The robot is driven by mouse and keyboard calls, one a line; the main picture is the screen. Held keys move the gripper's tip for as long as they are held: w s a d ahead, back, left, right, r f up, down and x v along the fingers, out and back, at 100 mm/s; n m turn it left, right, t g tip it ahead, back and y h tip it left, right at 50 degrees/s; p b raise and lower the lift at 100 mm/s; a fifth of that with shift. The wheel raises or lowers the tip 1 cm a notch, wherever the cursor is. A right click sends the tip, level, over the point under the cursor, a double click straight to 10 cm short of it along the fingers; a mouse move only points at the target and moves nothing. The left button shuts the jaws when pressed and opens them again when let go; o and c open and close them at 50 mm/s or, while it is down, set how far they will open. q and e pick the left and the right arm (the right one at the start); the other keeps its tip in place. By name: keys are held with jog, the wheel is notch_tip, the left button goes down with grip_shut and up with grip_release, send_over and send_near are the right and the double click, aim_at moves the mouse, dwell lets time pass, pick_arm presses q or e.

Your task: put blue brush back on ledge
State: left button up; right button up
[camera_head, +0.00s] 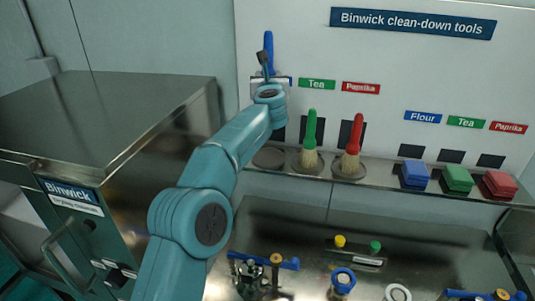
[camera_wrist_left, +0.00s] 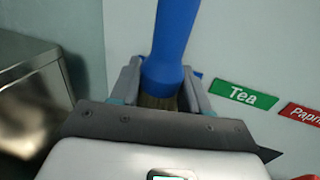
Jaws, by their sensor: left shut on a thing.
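The blue brush (camera_head: 268,45) is upright in my left gripper (camera_head: 265,68), in front of the white panel and above the ledge. In the left wrist view its blue handle (camera_wrist_left: 174,35) rises between the two fingers, and the top of its pale bristles shows at the collar. The left gripper (camera_wrist_left: 163,90) is shut on it. The ledge (camera_head: 390,178) is a metal shelf along the panel. A round empty spot (camera_head: 268,157) is at its left end, below the brush and partly beside my arm. My right gripper is not in view.
A green brush (camera_head: 310,130) and a red brush (camera_head: 352,135) stand right of the empty spot. Blue (camera_head: 414,174), green (camera_head: 456,179) and red (camera_head: 499,184) blocks sit further right. A metal cabinet (camera_head: 100,110) stands left. Small fittings lie on the lower surface.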

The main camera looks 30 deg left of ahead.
pick_arm(q)
jog(key=f, duration=0.2)
jog(key=a+f+b, duration=0.1)
jog(key=shift+w+f, duration=0.35)
jog(key=shift+w, duration=0.05)
jog(key=f, duration=0.4)
jog(key=s+d+f+b, duration=0.1)
jog(key=f, duration=0.9)
jog(key=shift+s+d+f, duration=0.1)
jog(key=shift+s+d, duration=0.05)
jog(key=f, duration=0.1)
jog(key=w+f, duration=0.1)
jog(key=shift+a+f, duration=0.3)
jog(key=shift+s+d+r, duration=0.3)
jog(key=shift+s, duration=0.1)
jog(key=shift+f+b, duration=0.1)
jog(key=shift+b, duration=0.25)
jog(key=o, duration=1.1)
jog(key=shift+w+a+f, duration=0.25)
jog(key=shift+w, duration=0.05)
jog(key=shift+s+d+r, duration=0.15)
jog(key=shift+s+r, duration=0.1)
jog(key=shift+r, duration=0.15)
jog(key=shift+f, duration=0.25)
jog(key=shift+b+v, duration=2.75)
jog(key=shift+v, duration=3.2)
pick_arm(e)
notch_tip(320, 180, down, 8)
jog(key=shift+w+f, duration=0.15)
